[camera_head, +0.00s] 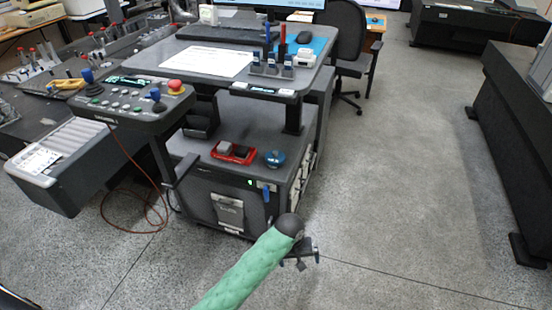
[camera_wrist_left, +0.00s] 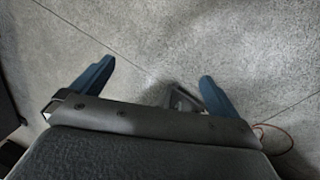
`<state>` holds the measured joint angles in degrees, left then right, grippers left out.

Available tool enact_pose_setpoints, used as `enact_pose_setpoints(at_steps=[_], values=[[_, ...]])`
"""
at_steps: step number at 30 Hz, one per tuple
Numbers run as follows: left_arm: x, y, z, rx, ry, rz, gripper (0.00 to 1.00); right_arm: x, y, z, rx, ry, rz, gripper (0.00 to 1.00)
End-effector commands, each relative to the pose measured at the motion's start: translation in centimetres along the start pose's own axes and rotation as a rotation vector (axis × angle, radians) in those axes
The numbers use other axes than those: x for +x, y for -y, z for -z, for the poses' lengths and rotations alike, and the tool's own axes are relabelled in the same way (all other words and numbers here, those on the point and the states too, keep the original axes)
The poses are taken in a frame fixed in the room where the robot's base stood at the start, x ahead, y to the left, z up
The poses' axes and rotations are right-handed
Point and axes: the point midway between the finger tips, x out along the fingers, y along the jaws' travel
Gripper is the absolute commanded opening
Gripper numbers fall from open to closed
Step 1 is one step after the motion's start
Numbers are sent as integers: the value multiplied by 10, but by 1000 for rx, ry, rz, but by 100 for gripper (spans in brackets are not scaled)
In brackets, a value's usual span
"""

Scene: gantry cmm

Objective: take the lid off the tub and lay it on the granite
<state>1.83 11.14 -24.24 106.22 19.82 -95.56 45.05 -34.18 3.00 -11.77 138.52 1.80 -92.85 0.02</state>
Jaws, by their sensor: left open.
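No tub or lid can be told for certain. A small round blue object (camera_head: 275,158), too small to identify, sits on the lower shelf of the grey workstation cart. A dark slab-like table surface (camera_head: 22,112) at the left edge may be the granite. My left arm, in a green sleeve, reaches up from the bottom of the head view. Its gripper (camera_head: 300,258) is over the floor in front of the cart, apart from everything. In the left wrist view the blue fingers of the gripper (camera_wrist_left: 157,72) are spread, with only bare floor between them. My right gripper does not show.
The cart's top (camera_head: 270,75) bears a paper sheet, a keyboard and several small holders. A control panel (camera_head: 140,100) with joysticks and a red button juts left. A red tray (camera_head: 233,152) lies near the blue object. An orange cable (camera_head: 150,222) trails on the floor.

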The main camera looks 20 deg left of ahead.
Motion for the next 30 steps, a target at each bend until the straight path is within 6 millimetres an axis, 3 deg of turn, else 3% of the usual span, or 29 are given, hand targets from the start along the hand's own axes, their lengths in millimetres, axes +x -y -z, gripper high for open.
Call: enact_pose_setpoints(at_steps=[1,7,14,23,30], values=[[1,-4,20,-31,-1,10,100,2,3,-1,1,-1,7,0],[0,-16,87,-186,6,43,100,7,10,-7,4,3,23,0],[-15,-19,168,-391,-3,89,100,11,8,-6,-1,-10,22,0],[-62,-7,280,-702,-43,143,100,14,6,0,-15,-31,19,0],[-121,13,366,-977,-91,165,100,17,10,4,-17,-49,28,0]])
